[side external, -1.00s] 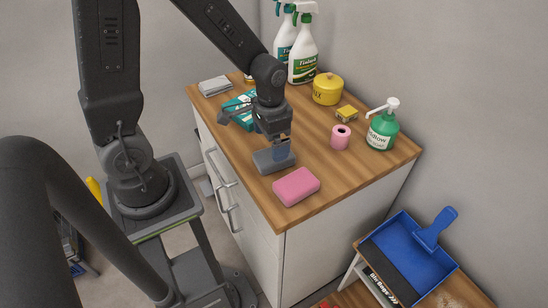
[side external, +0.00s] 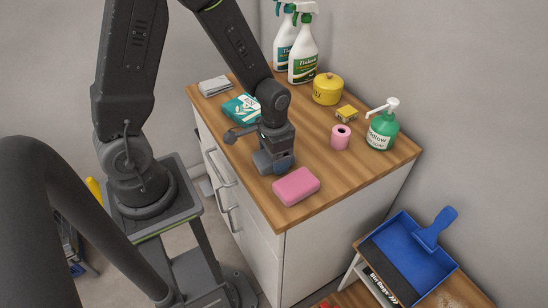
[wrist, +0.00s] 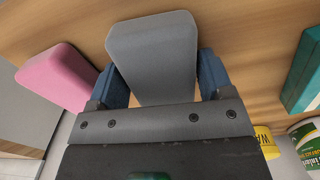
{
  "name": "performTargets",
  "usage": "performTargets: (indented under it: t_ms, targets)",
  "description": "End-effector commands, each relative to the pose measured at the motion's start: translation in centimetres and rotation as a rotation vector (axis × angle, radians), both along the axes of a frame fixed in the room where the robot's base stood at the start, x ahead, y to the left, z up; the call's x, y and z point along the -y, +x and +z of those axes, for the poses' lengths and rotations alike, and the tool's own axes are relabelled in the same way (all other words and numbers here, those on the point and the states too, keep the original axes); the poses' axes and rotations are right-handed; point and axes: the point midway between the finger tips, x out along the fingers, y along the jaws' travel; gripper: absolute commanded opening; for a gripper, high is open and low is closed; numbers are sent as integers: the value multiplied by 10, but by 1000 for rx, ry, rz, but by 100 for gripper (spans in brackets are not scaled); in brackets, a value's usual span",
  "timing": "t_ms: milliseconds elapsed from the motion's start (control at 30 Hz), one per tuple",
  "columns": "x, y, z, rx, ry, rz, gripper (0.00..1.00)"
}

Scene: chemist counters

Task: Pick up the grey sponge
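The grey sponge (wrist: 153,52) lies flat on the wooden counter top, between the two blue fingers of my gripper (wrist: 159,68) in the wrist view. The fingers are spread, one on each side of it, close to its sides; I cannot tell whether either touches it. In the side external view my gripper (side external: 275,165) is down at the counter, and only part of the grey sponge (side external: 262,163) shows past it.
A pink sponge (side external: 296,187) lies close by, towards the counter's front corner. A teal box (side external: 241,108), a folded grey cloth (side external: 214,86), a pink roll (side external: 340,138), a yellow pot (side external: 327,89) and a green pump bottle (side external: 382,127) stand farther off.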

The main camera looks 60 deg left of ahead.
Motion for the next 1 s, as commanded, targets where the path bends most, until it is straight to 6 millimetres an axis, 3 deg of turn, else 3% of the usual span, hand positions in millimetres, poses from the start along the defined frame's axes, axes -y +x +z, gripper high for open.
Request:
performTargets:
  t_ms: [300, 667, 933, 1000]
  targets:
    - [0, 0, 0, 0, 0, 0, 45]
    - [0, 1, 6, 2, 0, 0, 45]
    - [0, 1, 44, 8, 0, 0, 45]
    - [-16, -7, 52, 5, 1, 9, 45]
